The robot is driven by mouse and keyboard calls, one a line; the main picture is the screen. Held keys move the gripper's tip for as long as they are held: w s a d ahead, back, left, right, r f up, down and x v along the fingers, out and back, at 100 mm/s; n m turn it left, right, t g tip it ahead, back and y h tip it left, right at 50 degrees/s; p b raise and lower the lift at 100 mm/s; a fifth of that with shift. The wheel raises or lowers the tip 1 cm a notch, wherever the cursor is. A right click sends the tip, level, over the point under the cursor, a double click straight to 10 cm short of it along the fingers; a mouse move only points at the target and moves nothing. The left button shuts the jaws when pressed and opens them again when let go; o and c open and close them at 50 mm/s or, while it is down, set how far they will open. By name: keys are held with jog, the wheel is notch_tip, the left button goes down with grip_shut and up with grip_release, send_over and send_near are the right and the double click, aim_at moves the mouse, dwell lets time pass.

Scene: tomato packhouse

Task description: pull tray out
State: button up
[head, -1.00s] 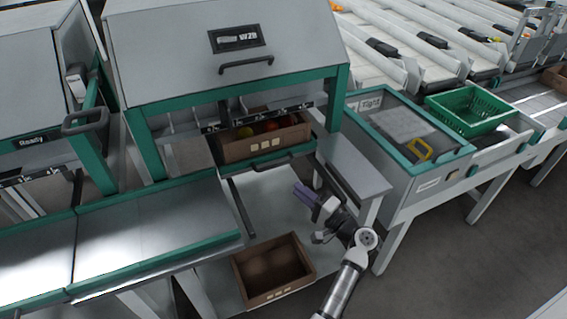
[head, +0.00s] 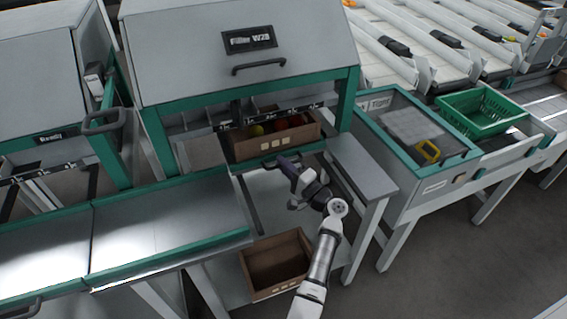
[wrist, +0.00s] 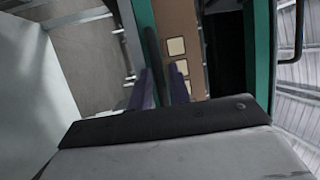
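The tray's green front edge (head: 312,147) shows under the filler hood, with a dark bar handle along it. A brown crate (head: 243,150) with pale square labels and red and yellow-green tomatoes (head: 296,122) stands behind this edge. My gripper (head: 285,163) is at the handle in the head view and partly hides it. In the wrist view, my gripper's two purple fingers (wrist: 159,88) are apart, with the dark handle (wrist: 152,45) running up between and beyond them. I cannot tell whether either finger touches it. The crate's labelled front (wrist: 178,35) is just beyond.
An empty brown crate (head: 277,262) sits on the low shelf below. A green basket (head: 483,108) is farther right.

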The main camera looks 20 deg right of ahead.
jog(key=shift+w, duration=0.15)
jog(key=shift+c, duration=0.5)
grip_shut()
jog(key=s, duration=2.1)
jog(key=shift+s+d+p, duration=0.2)
jog(key=shift+d+p, duration=0.1)
jog(key=shift+d, duration=0.05)
jog(key=shift+o, duration=0.5)
grip_release()
